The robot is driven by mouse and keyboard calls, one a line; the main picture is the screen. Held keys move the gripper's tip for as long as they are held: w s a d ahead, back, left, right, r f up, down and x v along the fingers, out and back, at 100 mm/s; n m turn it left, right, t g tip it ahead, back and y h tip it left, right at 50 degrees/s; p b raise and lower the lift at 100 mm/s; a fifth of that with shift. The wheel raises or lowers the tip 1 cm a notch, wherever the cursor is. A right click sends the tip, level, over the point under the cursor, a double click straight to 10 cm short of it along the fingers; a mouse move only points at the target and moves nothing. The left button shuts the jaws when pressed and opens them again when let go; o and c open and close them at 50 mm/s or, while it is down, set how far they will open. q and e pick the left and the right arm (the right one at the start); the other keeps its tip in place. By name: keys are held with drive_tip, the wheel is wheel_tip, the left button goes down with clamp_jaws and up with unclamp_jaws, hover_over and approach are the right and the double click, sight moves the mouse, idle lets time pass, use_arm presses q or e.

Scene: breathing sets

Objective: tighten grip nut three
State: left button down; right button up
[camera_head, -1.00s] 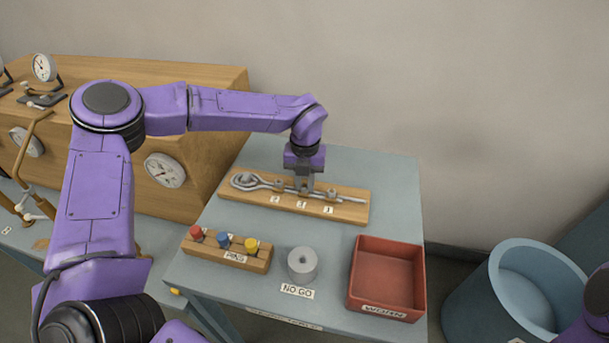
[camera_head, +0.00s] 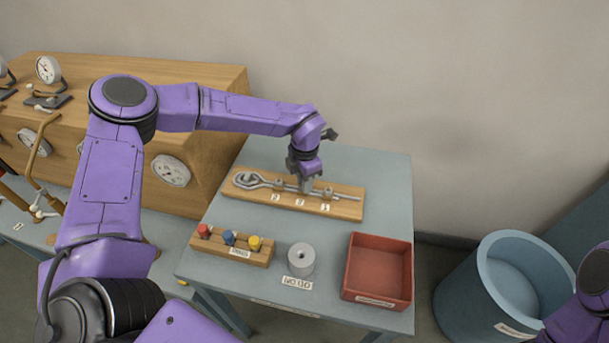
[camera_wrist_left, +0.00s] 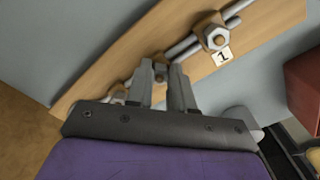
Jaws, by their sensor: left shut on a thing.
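A wooden board (camera_head: 345,208) on the blue-grey table carries a metal rod (camera_head: 262,182) with an eye at its left end and three nuts along it. My left gripper (camera_head: 304,188) points down at the middle nut. It is shut on that nut, mostly hidden between the fingers; the gripper also shows in the wrist view (camera_wrist_left: 168,84). The middle label is too small to read surely. The right nut (camera_wrist_left: 217,39) stands free beside a label "1" (camera_wrist_left: 222,56). The left nut (camera_head: 277,184) stands near a label "2". My right gripper is out of view.
A wooden gauge cabinet (camera_head: 215,100) stands left, a blue bin (camera_head: 515,285) right.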

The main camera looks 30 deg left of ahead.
use_arm(q)
drive_tip(key=m+p, duration=0.1)
drive_tip(key=m, duration=0.1)
drive_tip(key=m+p, duration=0.1)
drive_tip(key=m, duration=0.1)
drive_tip(key=m+p, duration=0.1)
drive_tip(key=m, duration=0.1)
drive_tip(key=shift+r, duration=0.25)
drive_tip(key=m+p, duration=0.2)
drive_tip(key=m, duration=0.4)
drive_tip(key=shift+s+d+f, duration=0.1)
idle(0.4)
drive_tip(key=c, duration=1)
unclamp_jaws()
drive_tip(key=shift+s+f, duration=0.1)
wheel_tip(320, 180, up, 11)
drive_tip(key=b, duration=0.2)
drive_tip(key=shift+f+b, duration=0.2)
drive_tip(key=shift+b, duration=0.1)
